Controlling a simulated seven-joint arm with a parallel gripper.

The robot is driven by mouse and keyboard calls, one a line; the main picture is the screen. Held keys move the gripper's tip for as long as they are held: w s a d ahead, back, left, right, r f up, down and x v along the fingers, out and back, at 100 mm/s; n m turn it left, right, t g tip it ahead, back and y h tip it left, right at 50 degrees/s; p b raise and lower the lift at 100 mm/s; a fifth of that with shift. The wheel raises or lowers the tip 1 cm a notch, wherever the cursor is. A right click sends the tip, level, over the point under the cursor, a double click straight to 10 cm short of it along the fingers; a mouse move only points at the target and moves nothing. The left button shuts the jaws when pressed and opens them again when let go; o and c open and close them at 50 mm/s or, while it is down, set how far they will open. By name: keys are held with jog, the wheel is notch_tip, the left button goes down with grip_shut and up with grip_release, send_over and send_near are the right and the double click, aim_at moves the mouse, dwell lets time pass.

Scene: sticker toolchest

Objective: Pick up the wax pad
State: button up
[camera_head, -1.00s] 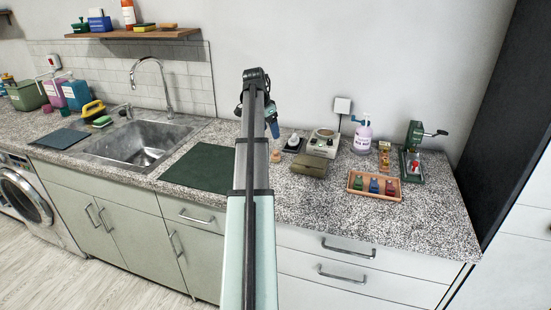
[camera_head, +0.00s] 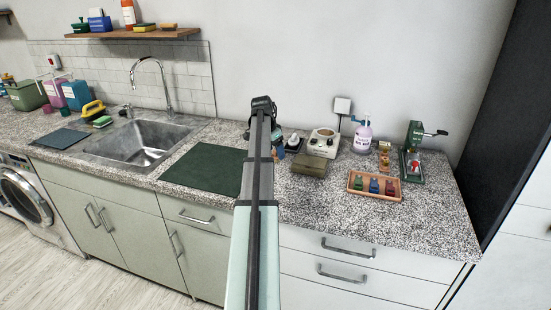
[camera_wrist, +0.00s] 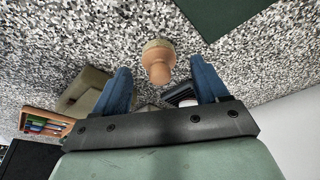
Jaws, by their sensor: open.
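A small wooden knob on a pale round base, which I take to be the wax pad (camera_wrist: 158,62), stands on the speckled counter in the wrist view. My gripper (camera_wrist: 160,67) is open, with one blue finger on each side of the knob in the picture. I see no contact, and cannot tell how far the fingertips are above the counter. In the head view my gripper (camera_head: 280,152) is low over the counter, mostly behind my arm, and the knob is hidden there.
An olive box (camera_head: 312,165) and a round cream device (camera_head: 323,142) stand close by on the right. A wooden tray (camera_head: 374,186) with small coloured items lies further right. A dark green mat (camera_head: 205,168) lies to the left. The front right of the counter is clear.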

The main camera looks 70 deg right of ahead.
jog(key=shift+x, duration=1.15)
jog(key=c, duration=1.1)
jog(key=shift+r, duration=0.1)
notch_tip(320, 180, up, 10)
